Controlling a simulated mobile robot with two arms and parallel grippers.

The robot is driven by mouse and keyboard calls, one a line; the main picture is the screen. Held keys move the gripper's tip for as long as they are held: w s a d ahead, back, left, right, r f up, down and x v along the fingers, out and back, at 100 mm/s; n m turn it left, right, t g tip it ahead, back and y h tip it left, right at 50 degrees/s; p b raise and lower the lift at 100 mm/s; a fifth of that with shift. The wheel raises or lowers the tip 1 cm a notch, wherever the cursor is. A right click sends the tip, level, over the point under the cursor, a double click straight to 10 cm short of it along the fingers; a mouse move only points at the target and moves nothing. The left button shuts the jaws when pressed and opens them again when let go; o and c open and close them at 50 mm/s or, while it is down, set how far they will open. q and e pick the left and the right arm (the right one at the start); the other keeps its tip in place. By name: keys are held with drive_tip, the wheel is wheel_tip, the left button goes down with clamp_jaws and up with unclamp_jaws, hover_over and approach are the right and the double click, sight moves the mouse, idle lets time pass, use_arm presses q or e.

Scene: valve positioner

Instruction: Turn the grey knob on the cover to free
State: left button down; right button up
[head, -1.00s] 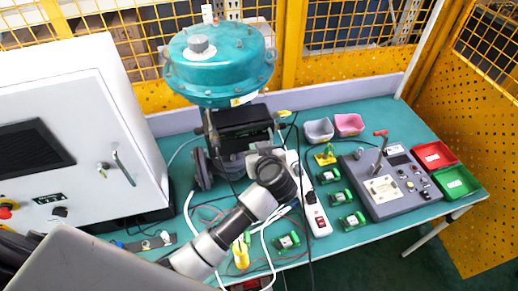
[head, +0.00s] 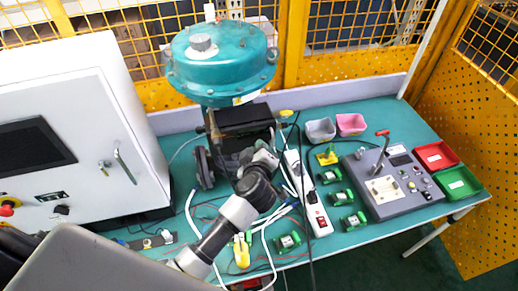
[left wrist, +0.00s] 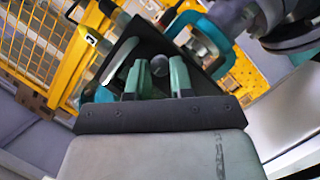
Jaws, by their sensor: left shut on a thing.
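The positioner's black cover (head: 243,116) sits below the round teal actuator (head: 220,65). In the left wrist view the cover (left wrist: 133,52) is a tilted black face. The grey knob (left wrist: 159,66) is a small dark round on that face. My left gripper (left wrist: 157,80) has its green fingers on either side of the knob, shut on it. In the head view my left gripper (head: 262,157) is at the cover's lower right side, and my wrist hides the knob there. Which way the knob points cannot be told. My right gripper is not in view.
A white cabinet (head: 85,90) stands at left. A white power strip (head: 312,205), loose cables and several green parts (head: 340,197) lie right of the valve. Farther right are a grey control box (head: 385,200), a red tray (head: 436,156) and a green tray (head: 458,182). Yellow mesh fencing closes the back.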

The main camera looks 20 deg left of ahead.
use_arm(q)
drive_tip(key=shift+s+a+f+n+t+h+b, duration=0.15)
drive_tip(key=shift+n+t+b, duration=0.45)
drive_tip(key=shift+n, duration=0.6)
drive_tip(key=shift+w+d+f+n+t+h+b, duration=0.15)
drive_tip(key=shift+n+t+b, duration=0.5)
drive_tip(key=shift+n, duration=0.55)
drive_tip(key=shift+s+a+f+n+t+b, duration=0.15)
drive_tip(key=shift+n+t+b, duration=0.45)
drive_tip(key=shift+n, duration=0.6)
drive_tip(key=c, duration=1.3)
unclamp_jaws()
drive_tip(key=shift+r, duration=0.1)
drive_tip(key=shift+o, duration=0.2)
drive_tip(key=shift+s, duration=0.1)
